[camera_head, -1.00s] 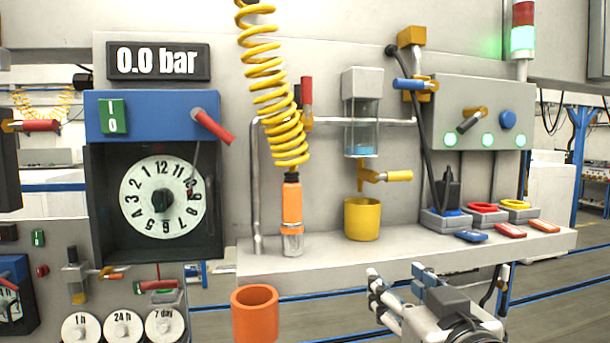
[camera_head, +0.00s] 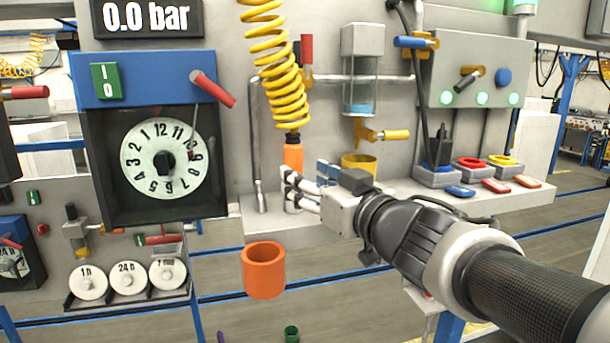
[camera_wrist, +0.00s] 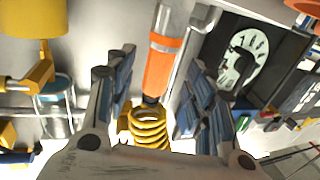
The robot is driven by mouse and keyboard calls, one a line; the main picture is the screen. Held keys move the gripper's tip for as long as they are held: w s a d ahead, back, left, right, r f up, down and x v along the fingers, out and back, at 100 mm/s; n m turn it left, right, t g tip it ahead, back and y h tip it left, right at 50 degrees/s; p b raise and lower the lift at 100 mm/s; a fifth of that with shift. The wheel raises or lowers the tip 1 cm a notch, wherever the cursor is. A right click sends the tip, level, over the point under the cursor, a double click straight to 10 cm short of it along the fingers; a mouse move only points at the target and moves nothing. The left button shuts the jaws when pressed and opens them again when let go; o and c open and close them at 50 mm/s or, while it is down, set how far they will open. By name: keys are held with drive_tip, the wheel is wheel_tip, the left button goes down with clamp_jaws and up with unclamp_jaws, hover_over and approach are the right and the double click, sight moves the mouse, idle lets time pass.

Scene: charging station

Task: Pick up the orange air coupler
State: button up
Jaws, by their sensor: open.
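The orange air coupler (camera_head: 293,152) hangs upright at the lower end of the yellow coiled hose (camera_head: 272,65), above the grey shelf. Its lower part is hidden behind my gripper (camera_head: 290,188) in the head view. In the wrist view the coupler (camera_wrist: 163,66) runs between my two open fingers (camera_wrist: 155,95), with a bare gap on each side. Its silver end points to the top of that picture and the yellow coil lies below it. My gripper is open and empty, level with the coupler's lower part.
A yellow cup (camera_head: 359,163) stands on the shelf right behind my gripper, below a yellow tap (camera_head: 382,134). An orange cup (camera_head: 263,270) is below the shelf's front. A grey pipe (camera_head: 257,150) runs left of the coupler. The dial panel (camera_head: 164,160) is further left.

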drive_tip(key=x, duration=0.6)
drive_tip(key=shift+a+f, duration=0.1)
drive_tip(key=shift+s, duration=0.1)
drive_tip(key=shift+c, duration=0.3)
drive_tip(key=c, duration=0.4)
clamp_jaws()
